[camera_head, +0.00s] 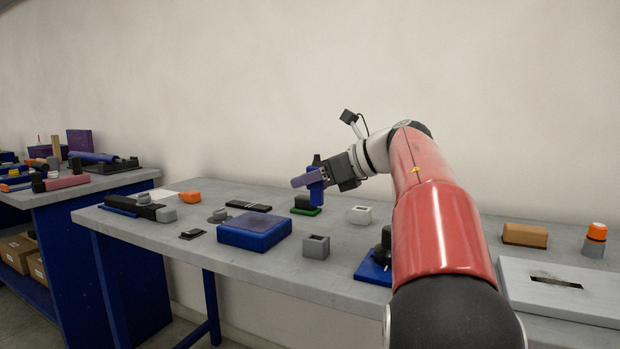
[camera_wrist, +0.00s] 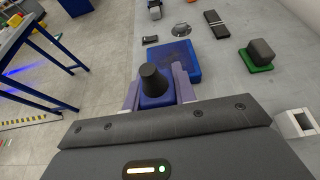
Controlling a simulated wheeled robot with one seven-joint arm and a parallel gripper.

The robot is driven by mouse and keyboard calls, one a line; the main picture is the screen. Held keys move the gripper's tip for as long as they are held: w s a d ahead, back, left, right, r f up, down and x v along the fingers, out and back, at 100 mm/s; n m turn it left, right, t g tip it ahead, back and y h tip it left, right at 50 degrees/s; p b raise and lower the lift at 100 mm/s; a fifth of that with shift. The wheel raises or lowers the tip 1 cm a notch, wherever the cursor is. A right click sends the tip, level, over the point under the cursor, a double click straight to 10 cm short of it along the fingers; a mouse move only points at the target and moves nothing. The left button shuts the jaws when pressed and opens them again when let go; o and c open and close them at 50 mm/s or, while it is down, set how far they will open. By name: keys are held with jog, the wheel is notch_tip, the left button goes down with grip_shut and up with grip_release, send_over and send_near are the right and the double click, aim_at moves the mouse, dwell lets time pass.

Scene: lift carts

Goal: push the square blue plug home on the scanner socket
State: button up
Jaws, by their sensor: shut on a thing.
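My gripper (camera_head: 308,180) is shut on a blue plug (camera_head: 316,193) with a dark knob. In the wrist view the plug (camera_wrist: 156,97) sits between the two purple fingers (camera_wrist: 157,92), knob facing the camera. It is held up in the air, apart from the table. A grey square socket (camera_head: 316,247) with an opening on top stands below it on the table. A white square socket (camera_head: 360,214) stands further right; it also shows at the right of the wrist view (camera_wrist: 296,123). I cannot tell which one is the scanner socket.
A blue box (camera_head: 254,231) lies left of the grey socket. A dark block on a green base (camera_head: 305,206) stands behind. A blue base with a dark knob (camera_head: 373,270) is partly hidden by my arm. A slotted grey box (camera_head: 558,287) is at right.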

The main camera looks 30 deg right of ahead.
jog(key=b, duration=0.5)
send_over(309, 236)
jog(key=shift+f, duration=2.8)
jog(key=shift+f, duration=0.1)
jog(key=shift+f+b, duration=1.75)
jog(key=shift+f, duration=0.4)
jog(key=o, duration=1.6)
jog(key=shift+c, duration=0.2)
